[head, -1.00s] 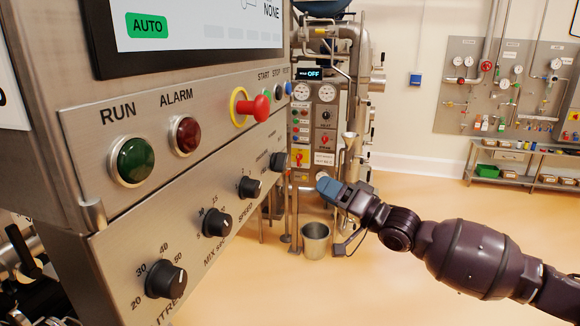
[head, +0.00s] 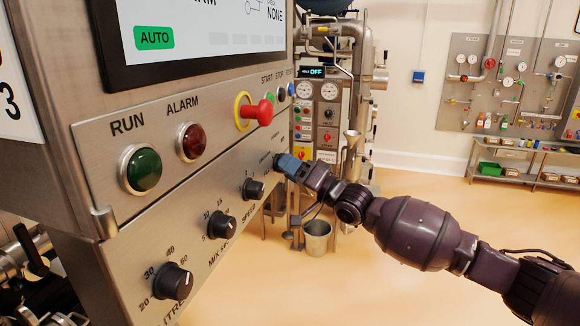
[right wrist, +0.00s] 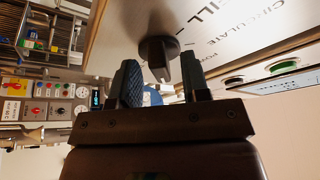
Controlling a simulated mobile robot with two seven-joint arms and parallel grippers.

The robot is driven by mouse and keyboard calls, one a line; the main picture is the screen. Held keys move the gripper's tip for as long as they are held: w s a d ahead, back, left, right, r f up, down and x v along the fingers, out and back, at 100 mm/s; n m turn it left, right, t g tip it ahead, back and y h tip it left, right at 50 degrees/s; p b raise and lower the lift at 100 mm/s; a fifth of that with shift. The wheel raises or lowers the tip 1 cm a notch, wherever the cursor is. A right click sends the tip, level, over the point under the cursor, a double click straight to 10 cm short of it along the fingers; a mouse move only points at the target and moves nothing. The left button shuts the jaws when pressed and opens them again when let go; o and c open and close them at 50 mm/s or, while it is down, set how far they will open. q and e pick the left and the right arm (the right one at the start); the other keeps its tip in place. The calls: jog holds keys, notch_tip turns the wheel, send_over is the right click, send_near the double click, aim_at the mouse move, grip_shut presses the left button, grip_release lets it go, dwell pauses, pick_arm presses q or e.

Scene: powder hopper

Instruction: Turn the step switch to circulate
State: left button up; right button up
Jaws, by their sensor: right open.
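The step switch (right wrist: 158,55) is a black knob with a raised grip bar on the steel panel, with lettering including CIRCULATE beside it in the right wrist view. My right gripper (right wrist: 165,85) is open, with one finger on each side of the knob's bar in that view; I cannot tell whether they touch it. In the head view my right gripper (head: 285,163) is at the far end of the lower knob row and covers most of the switch. My left gripper is not in view.
The panel (head: 140,245) also carries litres (head: 172,281), mix (head: 220,224) and speed (head: 252,188) knobs. Above are a green RUN lamp (head: 142,169), a red ALARM lamp (head: 192,142) and a red emergency button (head: 260,112). A steel bucket (head: 317,238) stands on the open floor beyond.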

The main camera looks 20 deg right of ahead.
jog(key=shift+w+a, duration=0.1)
grip_shut()
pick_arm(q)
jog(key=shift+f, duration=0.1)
